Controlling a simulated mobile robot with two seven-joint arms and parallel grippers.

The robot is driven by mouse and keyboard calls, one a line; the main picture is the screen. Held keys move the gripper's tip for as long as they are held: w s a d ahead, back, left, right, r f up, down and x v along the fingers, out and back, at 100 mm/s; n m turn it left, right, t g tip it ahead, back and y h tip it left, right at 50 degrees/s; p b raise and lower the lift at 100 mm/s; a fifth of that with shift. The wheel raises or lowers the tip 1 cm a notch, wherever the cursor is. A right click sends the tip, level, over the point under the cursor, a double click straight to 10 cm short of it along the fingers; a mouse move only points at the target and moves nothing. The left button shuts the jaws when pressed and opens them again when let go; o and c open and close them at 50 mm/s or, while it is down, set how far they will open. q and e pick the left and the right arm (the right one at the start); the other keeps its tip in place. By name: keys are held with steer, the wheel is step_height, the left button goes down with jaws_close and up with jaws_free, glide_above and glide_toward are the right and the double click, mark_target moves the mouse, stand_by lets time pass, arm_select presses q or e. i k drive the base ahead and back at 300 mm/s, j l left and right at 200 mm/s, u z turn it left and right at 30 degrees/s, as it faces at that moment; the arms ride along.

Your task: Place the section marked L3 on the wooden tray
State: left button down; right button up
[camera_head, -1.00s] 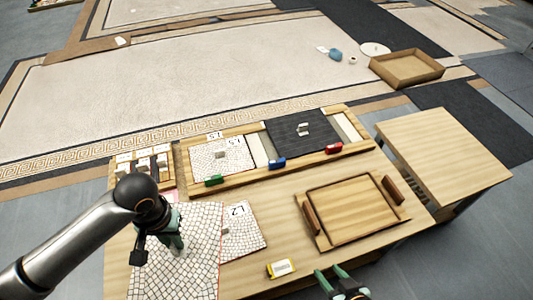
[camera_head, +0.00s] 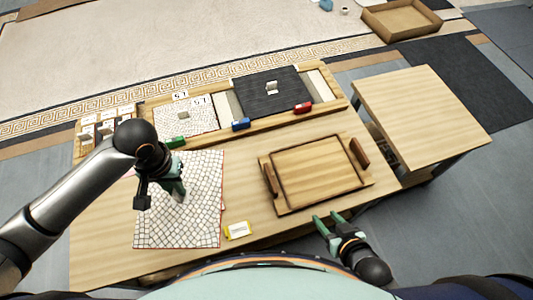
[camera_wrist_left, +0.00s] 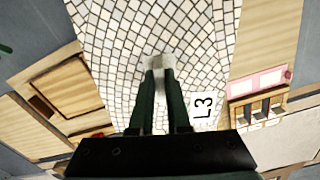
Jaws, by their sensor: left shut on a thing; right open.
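The L3 section is a large mosaic panel of white stones with dark joints (camera_head: 206,215). In the left wrist view its L3 label (camera_wrist_left: 204,106) shows beside my fingers. My left gripper (camera_head: 177,194) is shut on the small pale knob (camera_wrist_left: 159,65) in the panel's middle. The panel covers the left front of the table; its exact height above the top is hard to tell. The wooden tray (camera_head: 286,208) sits to its right, empty, with a raised rim and two brown handles. My right gripper (camera_head: 328,219) is open and empty near the table's front edge.
A wooden frame (camera_head: 208,138) along the back holds another white mosaic panel (camera_head: 190,122) and a dark panel (camera_head: 262,92). Green, blue and red pieces stand on its front edge. A yellow-edged card (camera_head: 237,230) lies between panel and tray. A side table (camera_head: 420,110) stands right.

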mark_target(315, 169)
steer(key=i+l, duration=0.1)
steer(key=l, duration=0.7)
steer(key=i+l, duration=0.15)
steer(key=l, duration=0.25)
steer(key=i+l, duration=0.1)
steer(key=l, duration=0.3)
